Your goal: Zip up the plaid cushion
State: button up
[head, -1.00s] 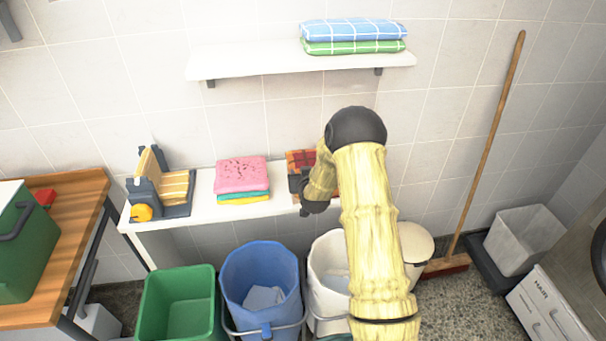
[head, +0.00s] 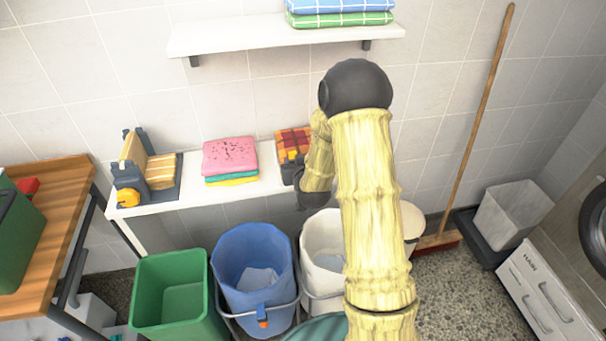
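The plaid cushion (head: 291,139), red-orange with dark checks, lies on the right part of the white bench against the tiled wall. My bamboo-patterned arm covers its right side, so its zip does not show.
A stack of folded towels (head: 230,157) lies left of the cushion, beside a grey and wood device (head: 147,172). Below stand a green bin (head: 176,300), a blue bucket (head: 254,262) and a white bucket (head: 320,250). A shelf (head: 240,36) hangs above; a broom (head: 478,125) leans at right.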

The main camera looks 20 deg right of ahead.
jog(key=b+v, duration=0.1)
jog(key=v, duration=0.7)
